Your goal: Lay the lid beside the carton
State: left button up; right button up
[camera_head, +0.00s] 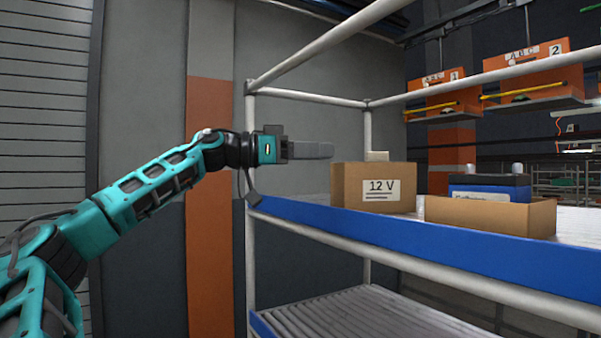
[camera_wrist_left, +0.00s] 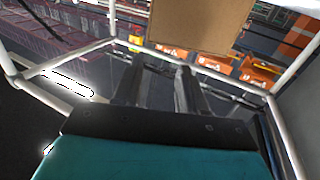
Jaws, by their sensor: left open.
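The lid (camera_head: 350,187) is a brown cardboard box shape with a "12 V" label and a small pale block (camera_head: 377,156) on top. It stands on the blue-edged shelf, left of the open carton (camera_head: 490,216), with a narrow gap between them in the head view. The carton holds a blue and black battery (camera_head: 490,189). My left gripper (camera_head: 322,150) is open and empty, left of the pale block and apart from it. In the left wrist view a brown cardboard face (camera_wrist_left: 200,22) shows beyond the open fingers (camera_wrist_left: 160,66). My right gripper is not in view.
The upper shelf has a blue front edge (camera_head: 440,246) and white tube posts (camera_head: 250,130) close to my left arm. A roller shelf (camera_head: 350,315) lies below, bare where visible.

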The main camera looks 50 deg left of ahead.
pick_arm(q)
jog(key=v, duration=0.2)
jog(key=shift+s+a+b, duration=0.2)
jog(key=shift+s+b, duration=0.15)
jog(key=shift+b, duration=0.05)
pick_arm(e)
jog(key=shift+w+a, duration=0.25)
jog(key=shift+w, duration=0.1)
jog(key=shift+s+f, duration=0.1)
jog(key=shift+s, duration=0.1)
